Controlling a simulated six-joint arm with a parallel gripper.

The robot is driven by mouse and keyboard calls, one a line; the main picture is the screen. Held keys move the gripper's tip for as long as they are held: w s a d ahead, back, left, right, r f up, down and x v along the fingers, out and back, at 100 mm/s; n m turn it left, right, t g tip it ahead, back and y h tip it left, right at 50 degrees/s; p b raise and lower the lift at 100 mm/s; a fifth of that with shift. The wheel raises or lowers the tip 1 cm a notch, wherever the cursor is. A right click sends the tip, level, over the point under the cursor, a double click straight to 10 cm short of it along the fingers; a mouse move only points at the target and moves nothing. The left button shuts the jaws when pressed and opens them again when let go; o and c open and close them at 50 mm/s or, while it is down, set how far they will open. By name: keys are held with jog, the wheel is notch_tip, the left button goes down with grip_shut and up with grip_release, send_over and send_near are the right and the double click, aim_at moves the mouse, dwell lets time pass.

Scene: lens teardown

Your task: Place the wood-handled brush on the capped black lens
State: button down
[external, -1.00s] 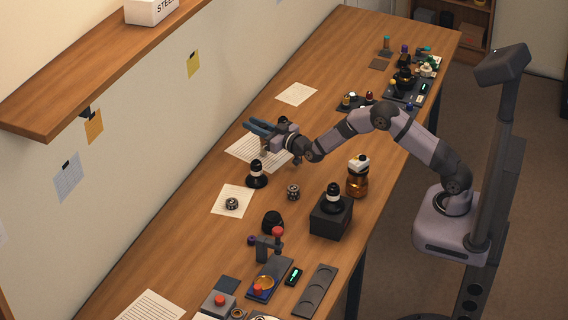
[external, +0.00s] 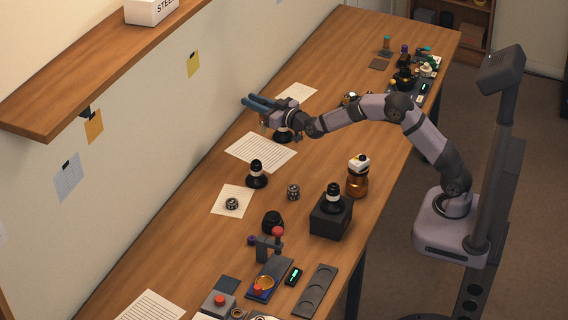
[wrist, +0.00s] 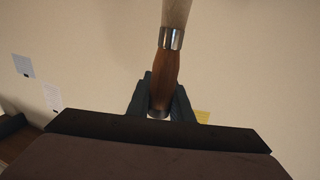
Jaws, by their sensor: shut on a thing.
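The wood-handled brush (wrist: 165,75) shows in the wrist view, with a brown handle, a metal ferrule and a pale end reaching the top edge. My gripper (wrist: 162,98) is shut on its handle. In the external view my gripper (external: 250,102) is held above the table, its fingers pointing left toward the wall; the brush is too small to make out clearly there. Black lens-like pieces with white bands stand at the table's middle (external: 257,174), on a dark box (external: 333,198), and partly hidden below my gripper (external: 283,136). I cannot tell which is the capped lens.
An amber bottle (external: 358,178) stands behind the dark box (external: 330,218). A black dome-shaped piece (external: 273,221) and a small ringed part (external: 293,192) lie nearby. Paper sheets (external: 262,152) lie along the wall side. A wooden shelf (external: 100,75) overhangs at upper left.

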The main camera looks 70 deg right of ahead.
jog(key=a+r+n+y, duration=0.2)
jog(key=a+n+y, duration=0.15)
jog(key=a, duration=1.25)
jog(key=s+a+r+n+y+p, duration=0.15)
jog(key=s+a, duration=0.35)
jog(key=a, duration=0.6)
jog(key=s+a+r+y, duration=0.25)
jog(key=s+a, duration=0.35)
jog(key=a, duration=0.4)
jog(key=s+a+r+n+y+p, duration=0.1)
jog(key=s+a+y, duration=0.3)
jog(key=a, duration=0.7)
jog(key=s+d+f+m+h, duration=0.25)
jog(key=d+m+h, duration=0.55)
jog(key=d+h, duration=0.75)
notch_tip(320, 180, down, 9)
jog(key=d+y, duration=0.1)
jog(key=shift+s+d+g+y+p, duration=0.15)
jog(key=shift+s+g+y+p, duration=0.15)
jog(key=shift+s+g+p, duration=0.1)
jog(key=shift+f, duration=0.2)
jog(key=c, duration=1.6)
grip_release()
jog(key=shift+r, duration=0.1)
